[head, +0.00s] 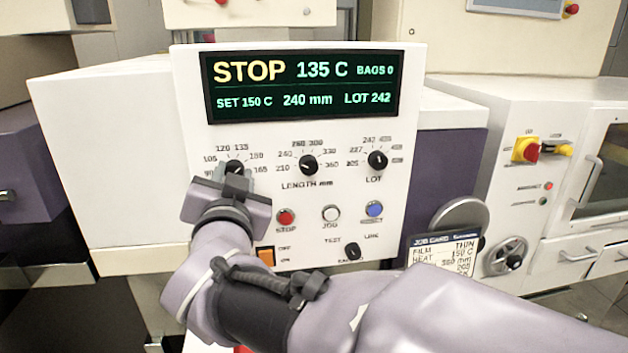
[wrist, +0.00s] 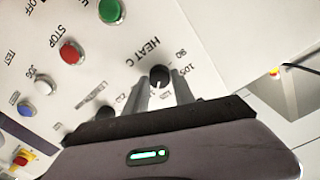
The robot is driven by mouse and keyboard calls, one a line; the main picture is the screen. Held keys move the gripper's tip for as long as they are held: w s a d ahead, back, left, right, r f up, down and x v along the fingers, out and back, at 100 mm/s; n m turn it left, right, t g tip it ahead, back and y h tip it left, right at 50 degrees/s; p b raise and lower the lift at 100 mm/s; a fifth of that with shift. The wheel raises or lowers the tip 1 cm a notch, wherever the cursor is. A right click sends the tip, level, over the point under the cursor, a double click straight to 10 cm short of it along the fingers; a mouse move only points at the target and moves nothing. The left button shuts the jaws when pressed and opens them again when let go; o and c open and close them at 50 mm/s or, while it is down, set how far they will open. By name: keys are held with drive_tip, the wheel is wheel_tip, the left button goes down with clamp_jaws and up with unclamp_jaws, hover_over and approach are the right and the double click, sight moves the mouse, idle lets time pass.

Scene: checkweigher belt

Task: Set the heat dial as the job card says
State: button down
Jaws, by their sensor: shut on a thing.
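The heat dial (head: 235,166), a small black knob, is at the upper left of the white control panel (head: 300,235). In the wrist view the dial (wrist: 160,75) sits beside the label HEAT C. My gripper (head: 236,175) is shut on it, one finger on each side; the fingers also show in the wrist view (wrist: 162,88). The gripper hides part of the dial's scale and pointer. The display (head: 305,85) reads STOP, 135 C, SET 150 C, 240 mm, LOT 242, BAGS 0. The job card (head: 442,258) reads FILM THIN, HEAT 150 C; its lower lines are partly hidden by my arm.
The length dial (head: 308,165) and lot dial (head: 377,160) are to the right. Below are a red stop button (head: 286,217), a white jog button (head: 331,213), a blue button (head: 374,209), an orange switch (head: 266,257) and a black selector (head: 352,252).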

drive_tip(key=shift+f+m+b, duration=0.1)
drive_tip(key=shift+m+b, duration=0.4)
drive_tip(key=shift+m, duration=0.3)
drive_tip(key=c, duration=1.1)
unclamp_jaws()
drive_tip(key=shift+o, duration=0.2)
drive_tip(key=p+v, duration=0.4)
drive_tip(key=v, duration=1.3)
drive_tip(key=shift+s+d, duration=0.15)
